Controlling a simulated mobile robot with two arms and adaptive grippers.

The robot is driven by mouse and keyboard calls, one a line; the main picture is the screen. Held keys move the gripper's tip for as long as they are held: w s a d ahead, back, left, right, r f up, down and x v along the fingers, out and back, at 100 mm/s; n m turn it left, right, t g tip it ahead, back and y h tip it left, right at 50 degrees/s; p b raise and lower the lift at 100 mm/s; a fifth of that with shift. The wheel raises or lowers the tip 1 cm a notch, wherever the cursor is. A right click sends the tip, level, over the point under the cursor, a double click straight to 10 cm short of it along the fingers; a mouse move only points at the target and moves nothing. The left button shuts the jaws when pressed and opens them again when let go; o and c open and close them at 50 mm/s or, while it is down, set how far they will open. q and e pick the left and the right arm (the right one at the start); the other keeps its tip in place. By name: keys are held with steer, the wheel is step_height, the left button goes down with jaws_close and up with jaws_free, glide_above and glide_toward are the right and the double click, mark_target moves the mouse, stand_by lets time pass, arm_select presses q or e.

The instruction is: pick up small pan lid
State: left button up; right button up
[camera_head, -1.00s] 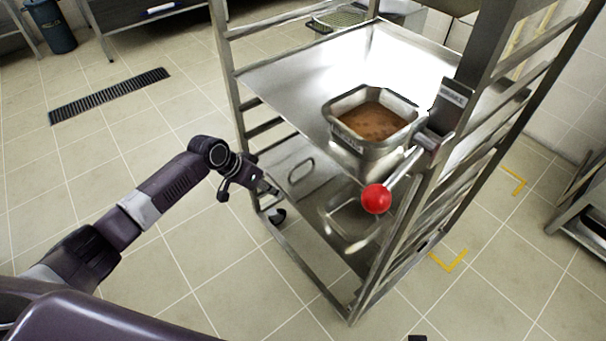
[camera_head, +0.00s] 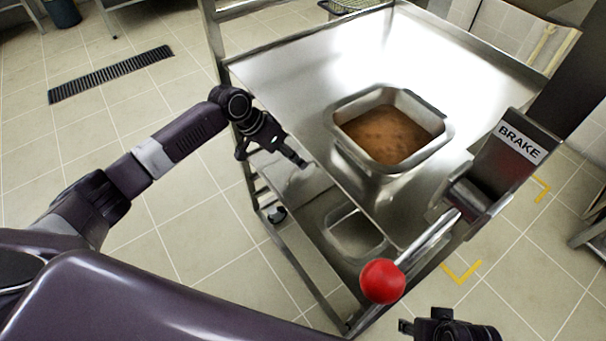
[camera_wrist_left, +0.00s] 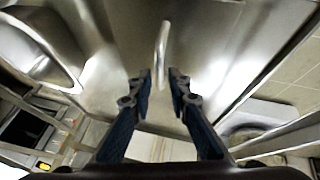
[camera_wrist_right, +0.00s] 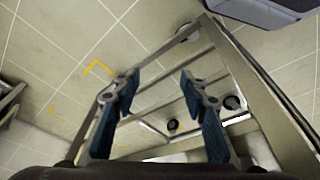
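A silver pan lid shows in the left wrist view, with its upright loop handle (camera_wrist_left: 162,50) just beyond my left fingertips, in line with the gap between them. My left gripper (camera_wrist_left: 161,82) is open and empty. In the head view my left gripper (camera_head: 298,160) is at the left side of the rack, over the lower shelf, and mostly covers the lid. A square steel pan (camera_head: 388,133) of brown food stands uncovered on the upper shelf. My right gripper (camera_wrist_right: 158,88) is open and empty; in the head view it shows at the bottom edge (camera_head: 408,327).
The steel rack's upper shelf (camera_head: 290,80) overhangs the lower one near my left gripper. Another steel pan shape (camera_head: 352,232) is on the lower level. A brake lever with a red knob (camera_head: 382,281) juts out in front. Open tiled floor lies left.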

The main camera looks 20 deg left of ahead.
arm_select(q)
steer(key=shift+b+x, duration=0.4)
steer(key=shift+x, duration=1.45)
steer(key=shift+s, duration=0.1)
jaws_close()
arm_select(e)
steer(key=shift+w+v, duration=0.2)
steer(key=shift+v, duration=1.8)
steer(key=shift+r, duration=0.1)
